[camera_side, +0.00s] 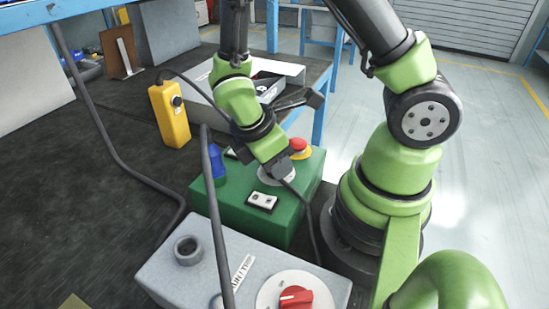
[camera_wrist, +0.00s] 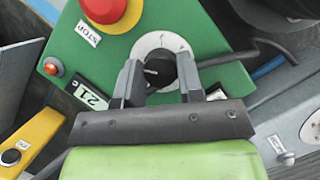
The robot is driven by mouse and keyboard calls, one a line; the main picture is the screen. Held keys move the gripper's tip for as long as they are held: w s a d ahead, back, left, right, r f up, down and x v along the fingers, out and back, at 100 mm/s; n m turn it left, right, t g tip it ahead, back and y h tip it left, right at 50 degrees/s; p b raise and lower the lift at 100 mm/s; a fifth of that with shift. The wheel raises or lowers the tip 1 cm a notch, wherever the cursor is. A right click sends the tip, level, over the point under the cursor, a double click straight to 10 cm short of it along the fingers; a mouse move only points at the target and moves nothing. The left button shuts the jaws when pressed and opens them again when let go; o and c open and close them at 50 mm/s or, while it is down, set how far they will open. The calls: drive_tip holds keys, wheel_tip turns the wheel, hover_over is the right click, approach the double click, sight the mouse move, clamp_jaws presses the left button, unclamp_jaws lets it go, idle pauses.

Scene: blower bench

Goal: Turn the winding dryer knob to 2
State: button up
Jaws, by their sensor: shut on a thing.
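A green box (camera_side: 233,207) stands on the bench with a white round dial (camera_side: 268,178) on top. In the wrist view a black knob (camera_wrist: 160,68) sits at the middle of this dial, with small marks around it that I cannot read. My gripper (camera_wrist: 159,75) has one finger on each side of the black knob and is shut on it. In the side view my gripper (camera_side: 281,171) reaches down onto the dial and hides the knob. I cannot tell which mark the knob points to.
A red stop button (camera_side: 299,145) on a yellow base stands close beside the dial. A grey box (camera_side: 190,282) with a red knob (camera_side: 296,298) is in front. A yellow control box (camera_side: 169,114) stands at the left. Dark cables hang over the bench.

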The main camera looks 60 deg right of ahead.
drive_tip(key=shift+n+t, duration=0.4)
drive_tip(key=shift+n, duration=0.7)
drive_tip(key=o, duration=0.9)
drive_tip(key=v, duration=1)
drive_tip(key=shift+a, duration=0.25)
drive_tip(key=shift+s, duration=0.1)
